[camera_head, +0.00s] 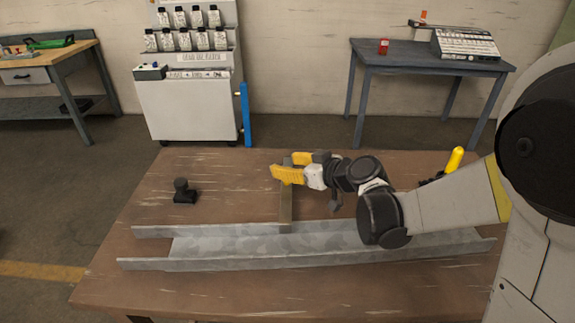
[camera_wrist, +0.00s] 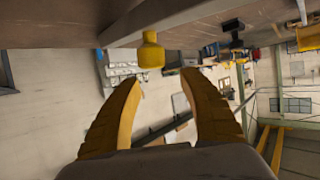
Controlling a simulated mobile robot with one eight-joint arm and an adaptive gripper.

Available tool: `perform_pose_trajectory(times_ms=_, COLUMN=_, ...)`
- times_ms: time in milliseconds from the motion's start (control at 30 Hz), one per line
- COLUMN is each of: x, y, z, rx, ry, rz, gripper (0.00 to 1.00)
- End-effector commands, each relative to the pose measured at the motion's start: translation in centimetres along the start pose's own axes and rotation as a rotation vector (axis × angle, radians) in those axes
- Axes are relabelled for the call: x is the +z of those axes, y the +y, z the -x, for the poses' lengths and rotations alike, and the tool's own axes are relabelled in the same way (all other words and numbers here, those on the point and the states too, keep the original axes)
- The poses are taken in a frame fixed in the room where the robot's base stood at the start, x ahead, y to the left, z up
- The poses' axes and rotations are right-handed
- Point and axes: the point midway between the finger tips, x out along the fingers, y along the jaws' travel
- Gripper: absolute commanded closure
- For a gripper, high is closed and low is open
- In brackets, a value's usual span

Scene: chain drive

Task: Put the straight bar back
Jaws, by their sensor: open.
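My gripper (camera_head: 283,166) is over the work table (camera_head: 225,190), its yellow fingers pointing left; they are spread with nothing between them. A narrow grey-brown bar (camera_head: 286,208), which looks like the straight bar, runs from beside the fingers down to the long metal channel (camera_head: 250,245). I cannot tell whether it stands or lies. In the wrist view the fingers (camera_wrist: 163,80) are open. A yellow knob-like piece (camera_wrist: 150,52) shows just beyond the tips, below a pale straight bar (camera_wrist: 165,20) crossing the top. I cannot tell whether the fingers touch either.
A small black part (camera_head: 184,192) stands on the table at left. A yellow-topped object (camera_head: 454,159) is at right, partly behind my arm. Behind are a white bottle cart (camera_head: 187,105), a blue post (camera_head: 246,115) and a grey side table (camera_head: 405,62). The table's front is clear.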

Motion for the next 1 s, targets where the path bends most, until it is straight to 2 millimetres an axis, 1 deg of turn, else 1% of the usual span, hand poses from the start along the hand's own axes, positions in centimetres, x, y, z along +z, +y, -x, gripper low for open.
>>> perform_pose_trajectory(times_ms=33, x=-0.8, y=0.0, z=0.3, rx=0.0, ry=0.0, rz=0.0, gripper=0.51)
perform_pose_trajectory(times_ms=67, x=-0.9, y=0.0, z=0.7, rx=0.001, ry=0.0, rz=-0.001, gripper=0.51)
perform_pose_trajectory(times_ms=167, x=-0.8, y=0.1, z=3.0, rx=0.003, ry=0.0, rz=-0.003, gripper=0.51)
perform_pose_trajectory(times_ms=300, x=-0.8, y=0.1, z=6.5, rx=0.004, ry=0.0, rz=-0.002, gripper=0.51)
perform_pose_trajectory(times_ms=400, x=-0.8, y=0.1, z=8.7, rx=0.003, ry=0.0, rz=-0.003, gripper=0.51)
perform_pose_trajectory(times_ms=500, x=-0.7, y=0.1, z=10.4, rx=0.003, ry=0.0, rz=-0.002, gripper=0.51)
perform_pose_trajectory(times_ms=633, x=-0.6, y=0.1, z=11.8, rx=0.002, ry=0.0, rz=-0.001, gripper=0.51)
perform_pose_trajectory(times_ms=833, x=-0.5, y=-0.1, z=12.4, rx=0.0, ry=-0.006, rz=-0.004, gripper=0.51)
perform_pose_trajectory(times_ms=933, x=-0.3, y=-0.7, z=13.0, rx=0.009, ry=-0.051, rz=-0.034, gripper=0.51)
perform_pose_trajectory(times_ms=1000, x=0.1, y=-1.5, z=14.2, rx=0.027, ry=-0.114, rz=-0.079, gripper=0.51)
